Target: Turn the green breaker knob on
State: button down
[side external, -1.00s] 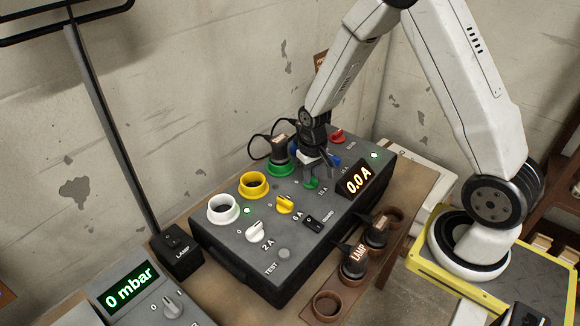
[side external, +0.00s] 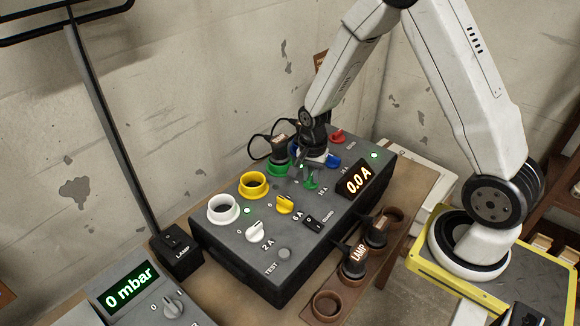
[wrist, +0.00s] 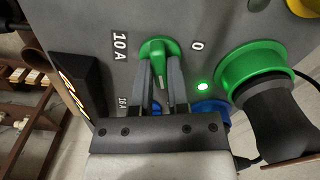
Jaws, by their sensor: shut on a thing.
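The green breaker knob (wrist: 158,50) is on the dark panel between the "10 A" and "0" labels in the wrist view. Its handle runs down between my two fingertips. My gripper (wrist: 160,75) is shut on the handle. In the side external view, the green knob (side external: 311,183) shows in front of my gripper (side external: 300,172), partly hidden by the fingers. A small green light (wrist: 203,86) beside the knob is lit.
The green socket (wrist: 250,65) with a dark plug stands close by my gripper. A blue socket (wrist: 210,106) is partly hidden behind my gripper. The yellow knob (side external: 285,204) and white knob (side external: 256,232) are nearby. The display (side external: 358,180) reads 0.0 A.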

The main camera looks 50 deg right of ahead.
aim_at(311, 177)
jog(key=m, duration=0.3)
jog(key=shift+m, duration=0.4)
dwell(0.3)
jog(key=c, duration=0.6)
grip_release()
jog(key=shift+r, duration=0.1)
jog(key=shift+r, duration=3.8)
